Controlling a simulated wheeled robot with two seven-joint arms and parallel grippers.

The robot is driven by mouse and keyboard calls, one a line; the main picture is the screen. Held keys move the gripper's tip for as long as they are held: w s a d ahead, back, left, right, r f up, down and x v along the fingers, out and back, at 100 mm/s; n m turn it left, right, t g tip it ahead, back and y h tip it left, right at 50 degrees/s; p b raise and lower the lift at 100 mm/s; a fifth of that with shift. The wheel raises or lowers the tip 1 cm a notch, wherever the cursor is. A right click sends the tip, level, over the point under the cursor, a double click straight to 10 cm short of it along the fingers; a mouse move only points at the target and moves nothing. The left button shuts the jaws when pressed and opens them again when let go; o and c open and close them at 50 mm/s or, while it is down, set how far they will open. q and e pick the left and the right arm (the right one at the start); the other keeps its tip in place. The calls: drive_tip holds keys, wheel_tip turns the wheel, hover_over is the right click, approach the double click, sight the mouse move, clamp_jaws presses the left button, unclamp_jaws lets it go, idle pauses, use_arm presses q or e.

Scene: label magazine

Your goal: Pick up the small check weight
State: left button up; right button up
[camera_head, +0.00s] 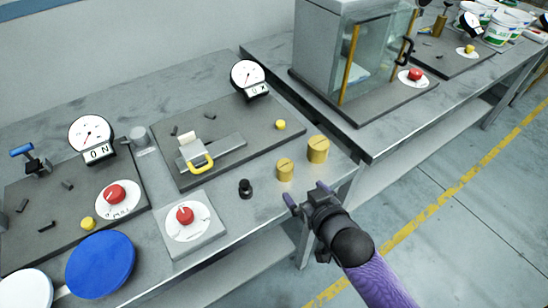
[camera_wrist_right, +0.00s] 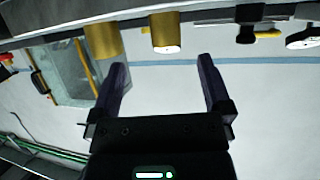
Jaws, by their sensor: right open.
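Two brass-yellow cylindrical weights stand upright near the front right edge of the near bench. The small check weight (camera_head: 285,170) is the shorter one, to the left. The larger weight (camera_head: 318,150) stands just right of it. My right gripper (camera_head: 306,195) is open and empty, in front of the weights and apart from both. In the right wrist view the small weight (camera_wrist_right: 165,34) shows beyond the gap between the fingers (camera_wrist_right: 162,66), and the larger weight (camera_wrist_right: 103,39) is beyond the left finger. My left gripper is not in view.
A black knobbed piece (camera_head: 245,189) stands left of the small weight. A red button on a grey block (camera_head: 189,238) is further left. Behind is a dark plate (camera_head: 240,150) with a yellow-handled slide and a dial gauge (camera_head: 249,78). A glass-doored cabinet (camera_head: 335,50) stands on the far bench.

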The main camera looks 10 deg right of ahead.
sight(289, 174)
drive_tip(key=b+x, duration=0.1)
drive_tip(key=x, duration=0.2)
drive_tip(key=b+x, duration=0.2)
drive_tip(key=x, duration=0.1)
drive_tip(key=b+x, duration=0.1)
drive_tip(key=x, duration=0.3)
drive_tip(key=shift+w+a+r, duration=0.1)
drive_tip(key=shift+a+r, duration=0.2)
drive_tip(key=shift+w, duration=0.2)
drive_tip(key=shift+r, duration=0.1)
clamp_jaws()
